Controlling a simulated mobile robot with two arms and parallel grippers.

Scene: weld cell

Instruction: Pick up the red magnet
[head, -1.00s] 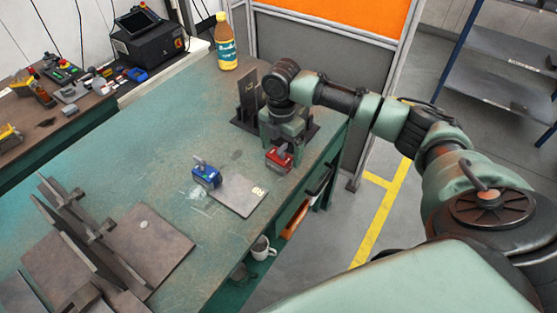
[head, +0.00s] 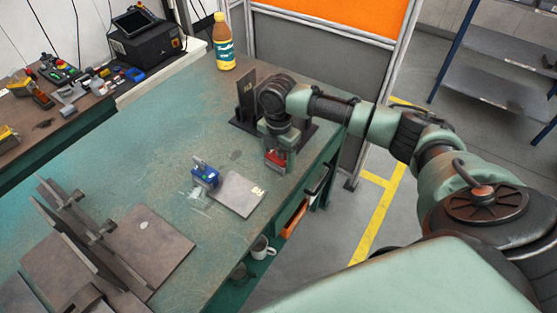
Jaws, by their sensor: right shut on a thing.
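The red magnet (head: 274,157) is near the right edge of the green workbench (head: 165,150). My right gripper (head: 277,163) points down over it, with its fingers on either side of the magnet. The gripper is shut on the magnet and hides much of it, including its top. I cannot tell whether the magnet touches the bench. My left gripper is not in view.
A blue magnet (head: 206,174) sits beside a flat steel plate (head: 238,194), left of my gripper. An upright bracket (head: 245,97) stands behind my wrist, and a bottle (head: 223,45) further back. Steel plates (head: 150,243) fill the front left.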

